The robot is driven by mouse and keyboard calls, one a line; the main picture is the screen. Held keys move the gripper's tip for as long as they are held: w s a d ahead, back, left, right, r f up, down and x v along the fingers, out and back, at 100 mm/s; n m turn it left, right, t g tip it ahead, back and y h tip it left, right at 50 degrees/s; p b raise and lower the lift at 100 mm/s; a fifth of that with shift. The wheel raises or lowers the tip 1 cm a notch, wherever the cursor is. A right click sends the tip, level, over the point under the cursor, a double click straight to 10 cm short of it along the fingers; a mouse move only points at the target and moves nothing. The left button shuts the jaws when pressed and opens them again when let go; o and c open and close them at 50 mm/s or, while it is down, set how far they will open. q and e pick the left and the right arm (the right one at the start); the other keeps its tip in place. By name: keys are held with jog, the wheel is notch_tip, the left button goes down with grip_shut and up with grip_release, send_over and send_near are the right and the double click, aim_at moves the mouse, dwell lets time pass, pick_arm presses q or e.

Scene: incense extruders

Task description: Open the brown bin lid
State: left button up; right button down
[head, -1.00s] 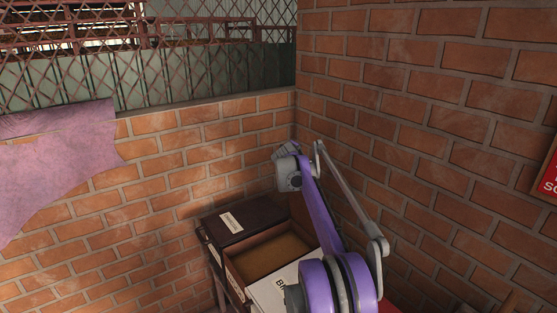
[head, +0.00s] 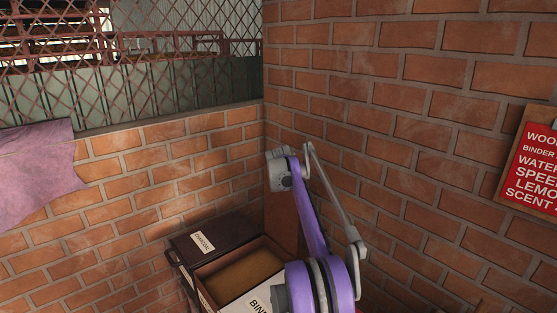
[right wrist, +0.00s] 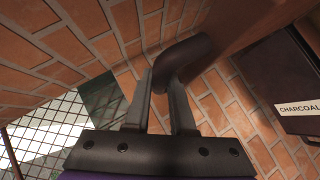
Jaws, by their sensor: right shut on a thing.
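The brown bin (head: 206,287) shows in the head view with its top open and a tan interior. A brown panel, seemingly its lid (head: 281,222), stands raised at the bin's right side, partly behind my right arm. In the right wrist view the brown lid surface (right wrist: 232,28) fills the upper right, with a dark curved handle (right wrist: 187,55). My right gripper (right wrist: 160,82) is shut on this handle, its fingers on either side. In the head view the right gripper's fingertips are hidden behind the arm. My left gripper is not in view.
A dark bin lid labelled charcoal (head: 212,236) lies closed beside the open bin. A white bin top with a partly hidden label (head: 258,301) is in front. Brick walls (head: 400,170) meet close behind the bins. A red sign (head: 535,165) hangs at right.

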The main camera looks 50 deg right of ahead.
jog(key=shift+f, duration=0.1)
jog(key=c, duration=0.8)
grip_release()
jog(key=shift+s+d, duration=0.1)
jog(key=shift+s, duration=0.05)
jog(key=shift+o, duration=0.2)
jog(key=shift+s+a+r, duration=0.2)
jog(key=shift+a, duration=0.35)
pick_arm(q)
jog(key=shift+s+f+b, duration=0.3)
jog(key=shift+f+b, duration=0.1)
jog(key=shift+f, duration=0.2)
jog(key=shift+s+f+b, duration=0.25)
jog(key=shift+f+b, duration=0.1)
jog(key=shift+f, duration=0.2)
pick_arm(e)
jog(key=v, duration=0.9)
jog(key=shift+s+a+r, duration=0.15)
jog(key=shift+s+r, duration=0.15)
